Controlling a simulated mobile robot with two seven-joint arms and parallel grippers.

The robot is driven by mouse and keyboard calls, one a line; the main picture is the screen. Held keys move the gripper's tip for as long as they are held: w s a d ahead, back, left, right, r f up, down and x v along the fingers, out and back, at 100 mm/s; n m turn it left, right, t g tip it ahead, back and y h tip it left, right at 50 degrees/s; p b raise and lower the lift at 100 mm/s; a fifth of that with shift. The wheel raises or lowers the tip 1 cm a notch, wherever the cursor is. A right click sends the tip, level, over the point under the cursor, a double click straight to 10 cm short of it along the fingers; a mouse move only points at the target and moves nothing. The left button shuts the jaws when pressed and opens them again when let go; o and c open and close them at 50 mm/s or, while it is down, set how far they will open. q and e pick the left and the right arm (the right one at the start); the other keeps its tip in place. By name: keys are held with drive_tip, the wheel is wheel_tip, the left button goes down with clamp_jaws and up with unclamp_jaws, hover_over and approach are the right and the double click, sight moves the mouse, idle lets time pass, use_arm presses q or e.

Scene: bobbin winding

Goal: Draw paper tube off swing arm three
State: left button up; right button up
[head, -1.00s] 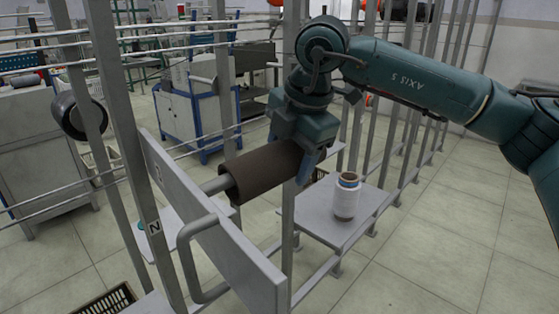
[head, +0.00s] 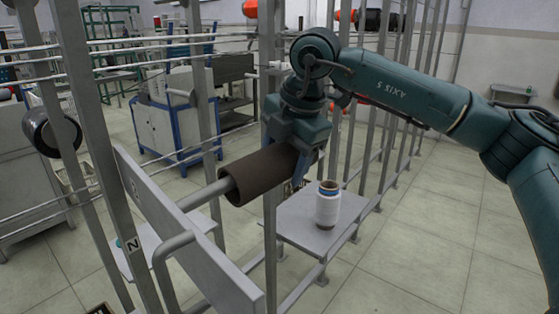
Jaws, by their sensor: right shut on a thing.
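A dark brown paper tube (head: 258,175) sits around a grey metal rod (head: 205,195) that reaches out from a flat grey swing arm panel (head: 180,225) with a bent handle. A bare length of rod shows between the panel and the tube's near end. My right gripper (head: 291,152) is shut on the tube's far end from above. The tube lies roughly level, in line with the rod. Whether the rod's tip is still deep inside the tube is hidden. My left gripper is not in view.
A white yarn bobbin (head: 328,205) stands upright on a grey shelf (head: 300,228) just right of the tube. Upright frame posts (head: 270,235) stand close beside the tube. A dark round spool (head: 45,132) hangs at the left. Floor at the right is clear.

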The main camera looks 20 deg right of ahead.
drive_tip(key=shift+w+d+r+p, duration=0.1)
drive_tip(key=shift+w+d, duration=0.15)
drive_tip(key=shift+d, duration=0.45)
drive_tip(key=shift+w+d+r+p, duration=0.1)
drive_tip(key=shift+w+d, duration=0.15)
drive_tip(key=shift+d, duration=0.4)
drive_tip(key=shift+w+d+r+p, duration=0.1)
drive_tip(key=shift+w+d, duration=0.15)
drive_tip(key=shift+d, duration=0.45)
drive_tip(key=shift+w+d+p, duration=0.15)
drive_tip(key=shift+w+d, duration=0.1)
drive_tip(key=shift+d, duration=0.35)
drive_tip(key=shift+w+d+p, duration=0.15)
drive_tip(key=shift+w+d, duration=0.1)
drive_tip(key=shift+d, duration=0.35)
drive_tip(key=shift+w+d+r, duration=0.1)
drive_tip(key=shift+w+d, duration=0.2)
drive_tip(key=shift+d, duration=0.4)
drive_tip(key=shift+s, duration=0.1)
